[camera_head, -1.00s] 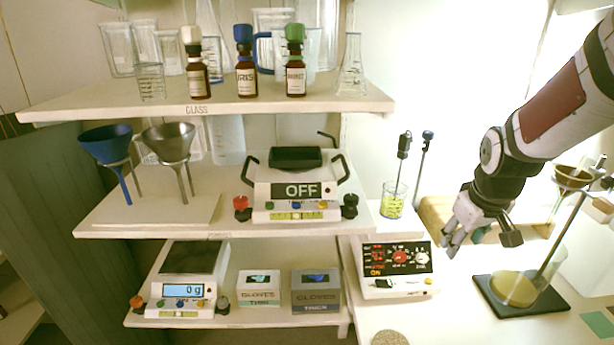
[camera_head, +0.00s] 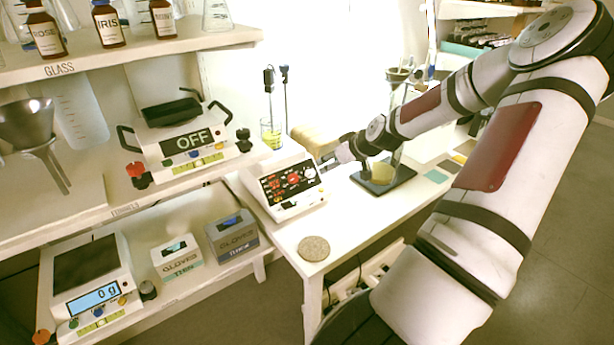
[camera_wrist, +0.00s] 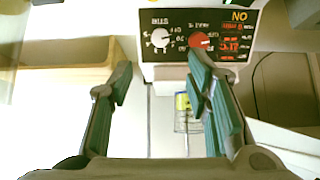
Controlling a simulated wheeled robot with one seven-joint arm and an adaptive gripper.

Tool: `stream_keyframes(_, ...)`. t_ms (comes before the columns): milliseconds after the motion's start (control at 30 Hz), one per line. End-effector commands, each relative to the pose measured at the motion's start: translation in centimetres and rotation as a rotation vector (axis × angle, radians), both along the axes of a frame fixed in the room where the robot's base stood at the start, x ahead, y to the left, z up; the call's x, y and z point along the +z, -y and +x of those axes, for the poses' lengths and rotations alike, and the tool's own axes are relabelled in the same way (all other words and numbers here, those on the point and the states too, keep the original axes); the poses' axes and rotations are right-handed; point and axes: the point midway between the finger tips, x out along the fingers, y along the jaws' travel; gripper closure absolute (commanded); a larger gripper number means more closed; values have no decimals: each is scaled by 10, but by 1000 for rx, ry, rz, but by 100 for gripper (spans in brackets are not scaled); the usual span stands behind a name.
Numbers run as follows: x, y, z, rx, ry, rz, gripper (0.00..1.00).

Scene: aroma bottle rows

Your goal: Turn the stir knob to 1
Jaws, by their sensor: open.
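The stirrer unit (camera_head: 285,188) is a white box with a black sloped panel on the table. Its panel (camera_wrist: 178,28) shows upside down at the top of the wrist view. The white stir knob (camera_wrist: 157,41) sits beside a red knob (camera_wrist: 199,41), with red lit digits (camera_wrist: 231,45) farther right. In the head view the stir knob is too small to read clearly. My gripper (camera_wrist: 162,82) is open and empty, its fingers spread below the panel, with the stir knob between their directions. In the head view my gripper (camera_head: 330,160) is at the panel's right side; contact cannot be told.
A round cork-coloured disc (camera_head: 314,248) lies at the table's front. A dark-based stand (camera_head: 385,182) with a yellowish vessel is right of my gripper. A beaker (camera_head: 270,133) with stirrers stands behind the unit. Shelves with a scale (camera_head: 95,290) and glove boxes (camera_head: 231,236) are left.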

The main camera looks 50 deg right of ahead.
Motion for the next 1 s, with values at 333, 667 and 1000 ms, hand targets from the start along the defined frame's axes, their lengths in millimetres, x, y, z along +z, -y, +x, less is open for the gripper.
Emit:
stream_keyframes(333, -48, 9, 47, 4, -2, 3, 55)
stream_keyframes(667, -83, 18, 81, 2, -3, 1, 55)
stream_keyframes(1000, -91, 20, 87, 1, -3, 1, 55)
